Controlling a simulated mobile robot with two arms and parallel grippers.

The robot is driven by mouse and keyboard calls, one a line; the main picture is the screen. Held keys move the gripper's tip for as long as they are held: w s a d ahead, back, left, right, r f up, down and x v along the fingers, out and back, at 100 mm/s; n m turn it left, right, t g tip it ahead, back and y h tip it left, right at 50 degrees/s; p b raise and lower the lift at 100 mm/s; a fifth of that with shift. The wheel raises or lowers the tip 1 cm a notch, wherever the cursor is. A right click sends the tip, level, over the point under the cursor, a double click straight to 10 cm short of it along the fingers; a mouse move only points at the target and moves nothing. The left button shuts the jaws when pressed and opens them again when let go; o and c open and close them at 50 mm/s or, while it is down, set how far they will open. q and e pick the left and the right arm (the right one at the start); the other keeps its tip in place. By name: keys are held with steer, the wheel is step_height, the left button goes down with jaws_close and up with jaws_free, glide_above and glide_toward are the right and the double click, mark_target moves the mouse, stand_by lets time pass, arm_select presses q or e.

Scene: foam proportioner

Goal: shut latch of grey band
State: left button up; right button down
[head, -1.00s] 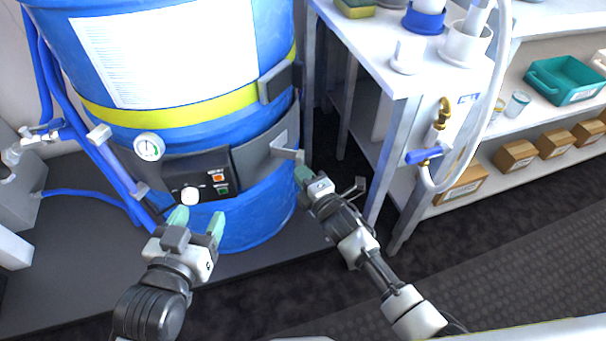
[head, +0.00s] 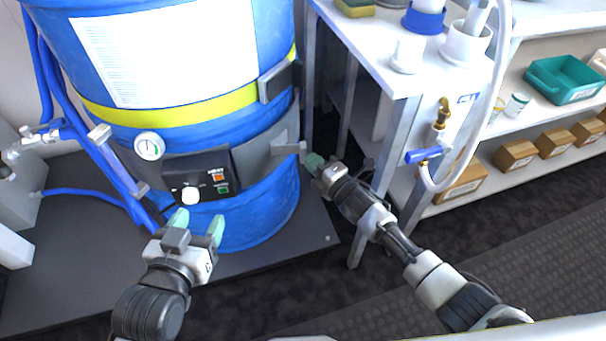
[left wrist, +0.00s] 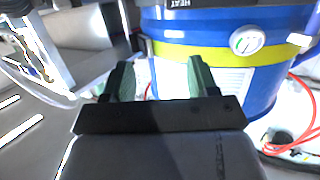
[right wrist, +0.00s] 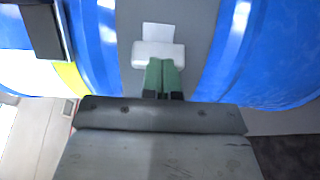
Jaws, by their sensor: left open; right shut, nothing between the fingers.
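The grey band (head: 252,158) wraps the lower part of the blue drum (head: 262,200). Its latch (head: 288,148) is on the band's right side and appears to lie close along the band. In the right wrist view, the pale latch plate (right wrist: 158,53) lies across the grey band (right wrist: 205,30). My right gripper (head: 314,160) is shut and empty just right of the latch. Its fingertips (right wrist: 165,66) overlap the latch's edge; I cannot tell whether they touch. My left gripper (head: 200,220) is open and empty in front of the drum, below the control box (head: 205,178).
A gauge (head: 149,146) and a yellow strap (head: 180,114) are on the drum. A white bench (head: 385,60) with a blue-handled valve (head: 424,155) stands close on the right. Blue hoses (head: 85,135) run down the left side. Dark floor (head: 290,285) is clear in front.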

arm_select(q)
steer(key=shift+w+d+r+t+h+b, duration=0.15)
steer(key=shift+r+t, duration=0.35)
steer(key=shift+r, duration=0.05)
steer(key=shift+w+d+r+t+h+b, duration=0.1)
steer(key=shift+d+r+t+h+b, duration=0.1)
steer(key=shift+r+t, duration=0.35)
steer(key=shift+w+d+r+t+h+b, duration=0.1)
steer(key=shift+w+r+t+h+b, duration=0.05)
steer(key=shift+r+t, duration=0.4)
arm_select(e)
steer(key=shift+w+d, duration=0.25)
steer(key=shift+w, duration=0.45)
steer(key=shift+w+d, duration=0.2)
steer(key=shift+w, duration=0.5)
arm_select(q)
steer(key=shift+r, duration=0.1)
arm_select(e)
steer(key=shift+s, duration=0.1)
